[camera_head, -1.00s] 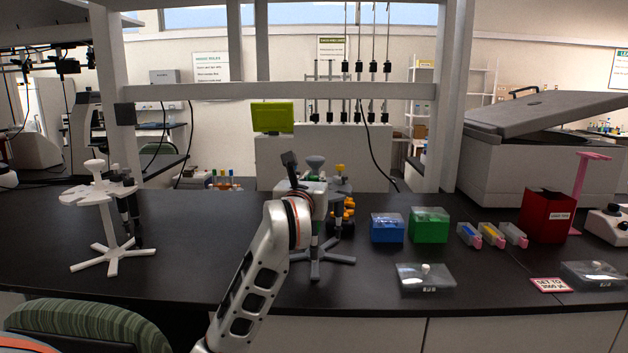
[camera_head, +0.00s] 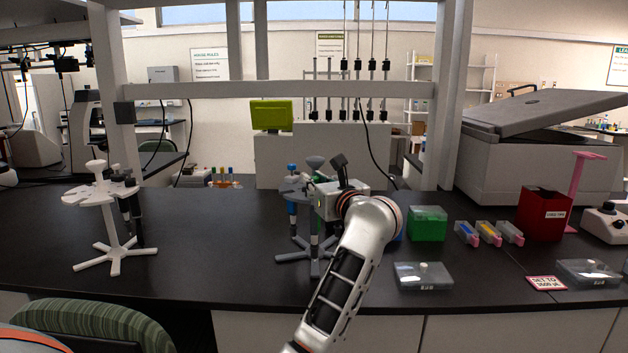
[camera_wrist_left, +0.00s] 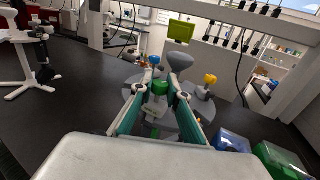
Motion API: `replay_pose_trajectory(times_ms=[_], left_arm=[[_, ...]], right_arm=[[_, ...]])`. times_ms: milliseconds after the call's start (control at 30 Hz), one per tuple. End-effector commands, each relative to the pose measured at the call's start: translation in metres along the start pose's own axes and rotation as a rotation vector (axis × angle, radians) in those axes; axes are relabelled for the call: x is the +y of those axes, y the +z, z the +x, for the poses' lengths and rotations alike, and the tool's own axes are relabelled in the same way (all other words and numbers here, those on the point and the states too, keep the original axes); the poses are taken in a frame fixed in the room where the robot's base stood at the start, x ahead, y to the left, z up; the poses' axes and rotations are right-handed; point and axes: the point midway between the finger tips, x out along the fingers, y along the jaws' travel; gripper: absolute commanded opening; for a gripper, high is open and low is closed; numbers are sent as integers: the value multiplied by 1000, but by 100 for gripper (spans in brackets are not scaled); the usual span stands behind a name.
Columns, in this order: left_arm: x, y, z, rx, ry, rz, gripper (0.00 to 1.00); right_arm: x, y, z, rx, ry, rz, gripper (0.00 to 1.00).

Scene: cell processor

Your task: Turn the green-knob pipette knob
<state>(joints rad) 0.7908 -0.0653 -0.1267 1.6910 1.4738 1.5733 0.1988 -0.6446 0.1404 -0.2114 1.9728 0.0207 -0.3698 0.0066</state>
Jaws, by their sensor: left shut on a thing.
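The green-knob pipette stands in a grey pipette stand (camera_head: 293,256); its green-banded shaft (camera_head: 314,240) shows below my gripper in the head view. In the left wrist view its green knob (camera_wrist_left: 160,88) sits between the fingertips of my left gripper (camera_wrist_left: 163,86), which is shut on it. In the head view my left gripper (camera_head: 320,203) reaches to the stand from the right, its fingers mostly hidden. A blue-knob pipette (camera_head: 292,172) stands at the left of the stand. A yellow knob (camera_wrist_left: 210,79) shows to the right in the wrist view. My right gripper is not in view.
A white pipette stand (camera_head: 112,235) with dark pipettes is at the left. A green box (camera_head: 428,224), a clear-lidded box (camera_head: 424,275) and a red bin (camera_head: 543,215) are at the right. The bench between the stands is clear.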

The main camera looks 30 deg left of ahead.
Motion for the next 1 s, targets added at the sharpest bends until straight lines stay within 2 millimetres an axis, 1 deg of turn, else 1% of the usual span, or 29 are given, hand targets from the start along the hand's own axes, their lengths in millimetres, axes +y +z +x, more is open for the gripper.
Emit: replay_pose_trajectory(times_ms=[33, 300, 500, 700, 1000], left_arm=[[-3, -3, -1, 6, 41, 1, 0], [-2, -4, 0, 3, 263, 2, 0], [-1, -3, 1, 2, 376, 3, 0], [0, -2, 1, 0, 440, 1, 0], [0, -1, 1, 0, 468, 0, 0]], right_arm=[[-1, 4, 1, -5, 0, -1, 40], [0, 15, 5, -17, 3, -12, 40], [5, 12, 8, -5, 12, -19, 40], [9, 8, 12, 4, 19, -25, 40], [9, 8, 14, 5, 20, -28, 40]])
